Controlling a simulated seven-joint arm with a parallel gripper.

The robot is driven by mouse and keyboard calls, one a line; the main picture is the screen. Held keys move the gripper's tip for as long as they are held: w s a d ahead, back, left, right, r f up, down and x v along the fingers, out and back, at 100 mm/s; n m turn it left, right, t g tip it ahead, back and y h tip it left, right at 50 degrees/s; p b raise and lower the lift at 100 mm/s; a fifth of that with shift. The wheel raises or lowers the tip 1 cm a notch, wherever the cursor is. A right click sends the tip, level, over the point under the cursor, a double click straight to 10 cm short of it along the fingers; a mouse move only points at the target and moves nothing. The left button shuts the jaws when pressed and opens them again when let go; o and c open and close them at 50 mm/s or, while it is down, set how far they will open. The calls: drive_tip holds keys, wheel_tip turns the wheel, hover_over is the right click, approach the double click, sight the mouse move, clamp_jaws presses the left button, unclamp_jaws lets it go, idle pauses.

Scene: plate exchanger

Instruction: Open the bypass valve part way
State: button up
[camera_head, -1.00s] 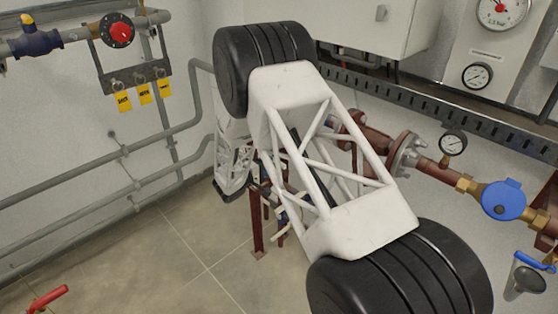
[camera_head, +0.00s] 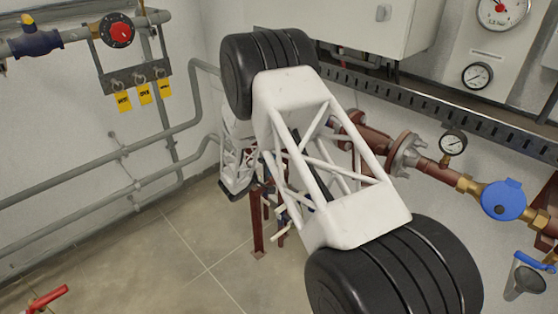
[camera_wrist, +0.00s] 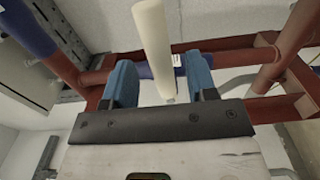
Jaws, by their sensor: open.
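In the wrist view, my gripper (camera_wrist: 160,68) is open, its two blue fingers spread apart. A cream bar-like lever (camera_wrist: 151,32) runs down from the top of the picture into the gap between the fingers, apart from both as far as I can see. A blue part (camera_wrist: 180,60) with a small white label, perhaps the valve body, sits behind it on the red-brown pipework (camera_wrist: 230,45). In the head view my arm covers most of this place; a dark blue part (camera_head: 280,217) shows beside the red-brown stand (camera_head: 256,220). I cannot tell how far the valve is turned.
Red-brown piping with a flange (camera_head: 405,155), a gauge (camera_head: 453,143) and a blue round meter (camera_head: 503,200) runs along the right wall. Grey pipes (camera_head: 90,215) line the left wall. A red lever (camera_head: 47,298) is at lower left.

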drive_tip(key=shift+x, duration=2.45)
drive_tip(key=shift+c, duration=0.3)
clamp_jaws()
